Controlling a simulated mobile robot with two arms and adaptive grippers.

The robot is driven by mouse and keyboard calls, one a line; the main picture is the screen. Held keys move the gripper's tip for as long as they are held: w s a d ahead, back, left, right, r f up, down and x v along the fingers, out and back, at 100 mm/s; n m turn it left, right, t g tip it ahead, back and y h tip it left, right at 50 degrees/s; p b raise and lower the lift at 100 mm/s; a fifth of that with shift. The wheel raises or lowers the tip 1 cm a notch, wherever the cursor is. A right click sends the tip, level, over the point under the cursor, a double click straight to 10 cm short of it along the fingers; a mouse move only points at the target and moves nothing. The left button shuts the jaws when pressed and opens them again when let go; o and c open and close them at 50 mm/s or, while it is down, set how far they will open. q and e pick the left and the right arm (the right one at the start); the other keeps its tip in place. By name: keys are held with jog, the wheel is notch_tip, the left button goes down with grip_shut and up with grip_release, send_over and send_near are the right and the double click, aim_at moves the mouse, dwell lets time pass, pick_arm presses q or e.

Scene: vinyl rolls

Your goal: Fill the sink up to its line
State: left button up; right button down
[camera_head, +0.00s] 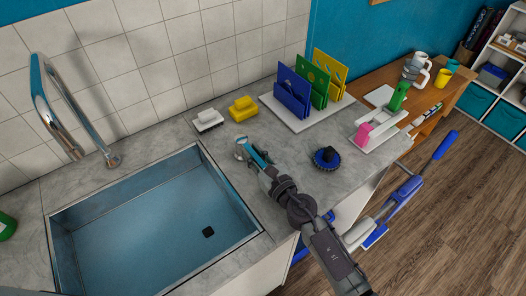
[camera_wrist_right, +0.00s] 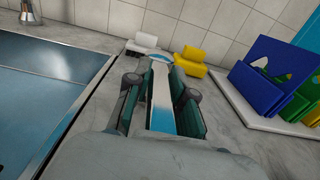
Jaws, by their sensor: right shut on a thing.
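I cannot clearly make out a fill line or any water surface. The curved chrome faucet (camera_head: 70,125) stands at its back left, and no stream shows from it. My right gripper (camera_head: 256,160) is shut on a narrow white-and-blue handle (camera_wrist_right: 162,105), right of the sink. My left gripper is not in view.
A white block (camera_head: 208,121) and a yellow block (camera_head: 242,109) lie near the tiled wall. A rack (camera_head: 315,85) holds blue, green and yellow boards. A dark blue round brush (camera_head: 326,158) stands on the counter. A green object (camera_head: 6,226) shows at the left edge.

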jog(key=c, duration=1)
grip_release()
jog(key=shift+f, duration=0.1)
jog(key=shift+s+d, duration=0.1)
jog(key=shift+s, duration=0.15)
jog(key=v, duration=1.1)
jog(key=shift+s+d, duration=0.25)
jog(key=shift+s, duration=0.05)
